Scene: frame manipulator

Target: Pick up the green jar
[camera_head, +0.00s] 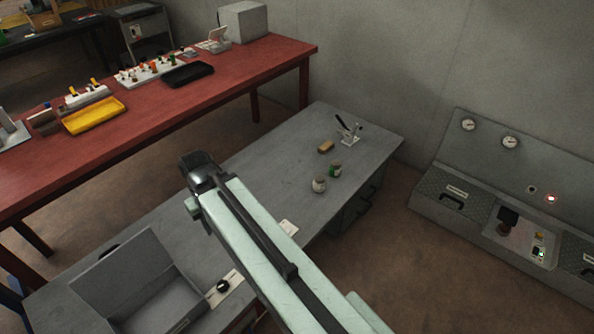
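The green jar (335,170) is small and stands upright on the grey desk (265,160), near its right edge. A pale jar (319,185) stands close beside it, to the lower left in the picture. My arm reaches across the desk from the lower right. The dark end of the arm, with my gripper (197,167), is left of both jars and well apart from them. The fingers are too dark and small to make out, so I cannot tell whether they are open or shut.
A tan block (326,146) and a small white stand (348,132) with dark tools are behind the jars. An open grey box (150,285) is at the lower left. A red table (130,128) runs behind the desk. A control console (510,215) stands at the right.

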